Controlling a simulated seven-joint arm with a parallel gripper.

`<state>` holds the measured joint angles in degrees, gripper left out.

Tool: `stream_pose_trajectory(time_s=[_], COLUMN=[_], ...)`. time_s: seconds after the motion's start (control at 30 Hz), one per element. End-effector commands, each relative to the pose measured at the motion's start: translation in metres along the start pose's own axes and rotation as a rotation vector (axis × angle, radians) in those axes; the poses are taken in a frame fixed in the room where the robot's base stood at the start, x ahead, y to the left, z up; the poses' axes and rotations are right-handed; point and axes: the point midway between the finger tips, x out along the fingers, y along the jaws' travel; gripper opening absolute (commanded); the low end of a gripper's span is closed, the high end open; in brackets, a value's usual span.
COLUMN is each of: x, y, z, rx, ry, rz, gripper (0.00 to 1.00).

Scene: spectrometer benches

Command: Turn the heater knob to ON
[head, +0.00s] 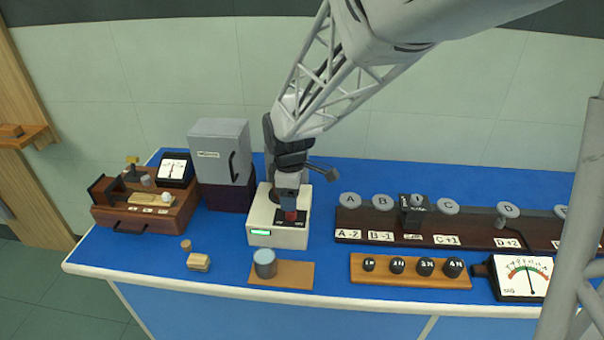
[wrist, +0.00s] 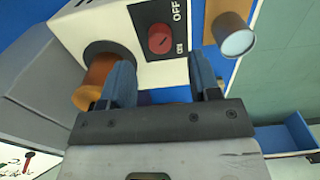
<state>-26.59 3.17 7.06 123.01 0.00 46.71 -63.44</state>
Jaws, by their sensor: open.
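The heater is a white box (head: 262,222) with a green display, standing on the blue bench; its white top also fills the upper part of the wrist view (wrist: 92,28). The knob shows as a red patch in the head view (head: 291,216). My gripper (wrist: 160,72) is open, its two blue fingers apart and empty, with the knob between and beyond them in the wrist view.
An amber cylinder (wrist: 97,78) stands by a dark round opening, close to one finger. A grey cabinet (head: 218,150) is left of the heater; a labelled wooden rack (head: 372,240) is right.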

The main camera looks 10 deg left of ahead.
Motion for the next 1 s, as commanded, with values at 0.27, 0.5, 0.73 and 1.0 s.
stream_pose_trajectory(time_s=[0.27, 0.5, 0.73, 1.0], x=[0.034, 0.049, 0.051, 0.051], y=[0.000, 0.000, 0.000, 0.000], z=[0.000, 0.000, 0.000, 0.000], rx=[0.000, 0.000, 0.000, 0.000], ry=[-0.001, 0.000, 0.000, 0.000], rz=[-0.002, -0.001, 0.000, -0.001], gripper=[0.57, 0.57, 0.57, 0.32])
